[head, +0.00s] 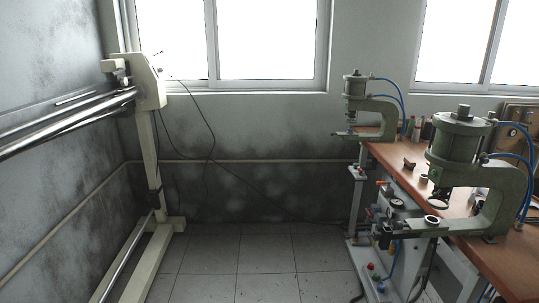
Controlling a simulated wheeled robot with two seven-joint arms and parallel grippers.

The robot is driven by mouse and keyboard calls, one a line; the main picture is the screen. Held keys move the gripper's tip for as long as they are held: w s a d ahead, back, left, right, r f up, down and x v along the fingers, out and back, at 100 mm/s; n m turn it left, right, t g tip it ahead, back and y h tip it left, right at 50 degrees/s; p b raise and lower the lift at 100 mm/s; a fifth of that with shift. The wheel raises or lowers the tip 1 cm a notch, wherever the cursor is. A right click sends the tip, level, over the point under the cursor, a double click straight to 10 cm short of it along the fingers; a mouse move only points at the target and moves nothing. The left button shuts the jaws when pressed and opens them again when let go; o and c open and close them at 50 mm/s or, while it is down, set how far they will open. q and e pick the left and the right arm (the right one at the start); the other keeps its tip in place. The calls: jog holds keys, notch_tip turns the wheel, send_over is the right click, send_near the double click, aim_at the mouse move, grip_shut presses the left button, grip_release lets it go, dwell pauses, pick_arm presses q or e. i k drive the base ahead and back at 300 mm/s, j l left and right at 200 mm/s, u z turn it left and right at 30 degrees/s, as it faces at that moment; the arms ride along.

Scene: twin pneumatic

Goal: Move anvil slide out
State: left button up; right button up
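Two green pneumatic presses stand on the workbench at the right. The near press (455,143) is large, with a cylinder on top and a C-shaped frame. Below its head, a flat dark slide (410,227), which looks like the anvil slide, sticks out to the left past the bench edge. A small light ring (432,219) sits on it. I cannot tell how far either slide is drawn out. Neither of my grippers is in view.
The wooden bench top (400,160) carries small parts and bottles. A cream frame with metal rollers (70,122) stands at the left. The tiled floor (265,255) between them is clear.

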aim_at(346, 134)
jog(key=i+j+z, duration=0.1)
jog(key=i, duration=0.5)
jog(key=i+j+z, duration=0.1)
jog(key=i, duration=0.55)
jog(key=i+j+z, duration=0.1)
jog(key=i, duration=0.5)
jog(key=j, duration=0.1)
